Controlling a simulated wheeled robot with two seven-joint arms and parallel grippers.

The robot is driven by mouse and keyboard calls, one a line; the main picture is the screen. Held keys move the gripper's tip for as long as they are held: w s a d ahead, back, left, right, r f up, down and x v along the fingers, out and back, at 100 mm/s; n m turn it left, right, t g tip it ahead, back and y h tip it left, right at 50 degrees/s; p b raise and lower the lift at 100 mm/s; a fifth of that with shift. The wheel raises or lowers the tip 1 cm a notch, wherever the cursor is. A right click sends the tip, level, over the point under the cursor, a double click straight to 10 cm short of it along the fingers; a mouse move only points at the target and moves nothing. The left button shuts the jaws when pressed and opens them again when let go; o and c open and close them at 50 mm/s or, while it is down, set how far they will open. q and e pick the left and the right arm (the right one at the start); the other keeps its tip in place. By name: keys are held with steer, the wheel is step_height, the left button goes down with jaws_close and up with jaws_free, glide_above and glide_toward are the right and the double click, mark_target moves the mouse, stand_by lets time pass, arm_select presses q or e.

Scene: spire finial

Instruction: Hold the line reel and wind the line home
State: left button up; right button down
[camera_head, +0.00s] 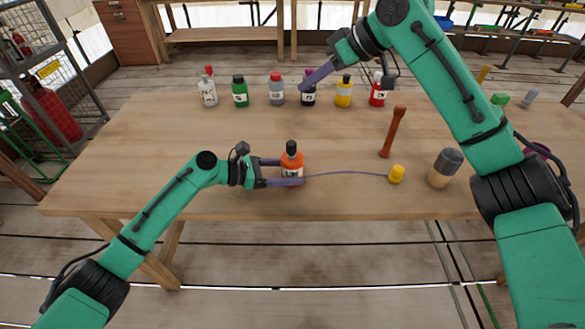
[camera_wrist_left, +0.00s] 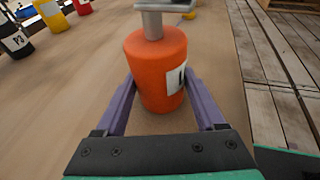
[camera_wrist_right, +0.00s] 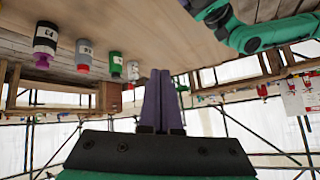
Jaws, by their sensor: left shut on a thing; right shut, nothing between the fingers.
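An orange reel with a white label (camera_head: 292,163) stands upright near the table's front edge, with a dark knob on top. My left gripper (camera_head: 299,173) is shut around its body; the left wrist view shows purple fingers on both sides of the orange body (camera_wrist_left: 158,65), with a grey top part above. A thin purple line (camera_head: 340,173) runs right from the reel to a small yellow weight (camera_head: 397,174) on the table. My right gripper (camera_head: 304,87) is shut and empty, above the back row of bottles; its fingers also meet in the right wrist view (camera_wrist_right: 159,80).
Several labelled bottles (camera_head: 240,93) stand in a row along the back of the table (camera_head: 130,160). A leaning brown-red post (camera_head: 393,132) and a dark-topped tan bottle (camera_head: 445,169) stand to the right. The table's left part is clear.

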steer(key=s+f+n+g+h, duration=0.2)
steer(key=s+f+h, duration=0.1)
steer(key=s+h, duration=0.15)
glide_above(301, 161)
steer(key=d, duration=0.2)
step_height(301, 161, down, 6)
steer(key=r, duration=0.1)
steer(key=shift+w+f+y, duration=0.15)
steer(key=shift+f+y, duration=0.1)
steer(key=shift+f, duration=0.35)
steer(key=shift+a, duration=0.1)
stand_by(0.9)
step_height(301, 161, down, 3)
steer(key=shift+r, duration=0.1)
stand_by(0.5)
steer(key=shift+a, duration=0.15)
steer(key=shift+a, duration=0.65)
